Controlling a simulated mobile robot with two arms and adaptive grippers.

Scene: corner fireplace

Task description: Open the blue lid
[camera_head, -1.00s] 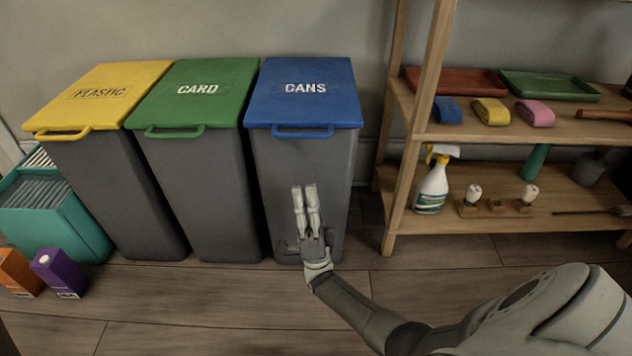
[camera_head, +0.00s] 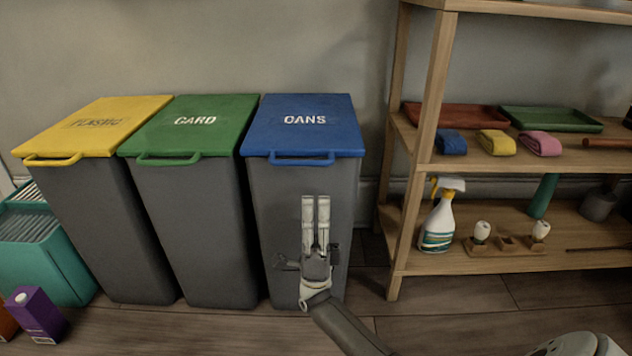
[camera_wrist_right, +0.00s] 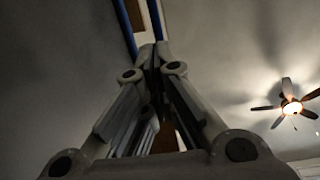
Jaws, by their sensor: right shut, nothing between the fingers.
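The blue lid (camera_head: 304,132), marked CANS, lies flat and closed on the right-hand grey bin (camera_head: 265,215). Its blue handle (camera_head: 301,161) sticks out at the front edge. My right gripper (camera_head: 316,200) is in front of that bin, below the handle, fingers pointing up. Its two fingers are shut and hold nothing. In the right wrist view my right gripper (camera_wrist_right: 157,50) also shows shut, with the blue handle (camera_wrist_right: 128,25) beyond the fingertips. The gripper appears apart from the handle. My left gripper is not in view.
A yellow-lidded bin (camera_head: 85,127) and a green-lidded bin (camera_head: 190,126) stand close on the left. A wooden shelf (camera_head: 425,120) with a spray bottle (camera_head: 438,222) and cloths stands at right. A teal box (camera_head: 40,255) and purple carton (camera_head: 38,312) are at far left.

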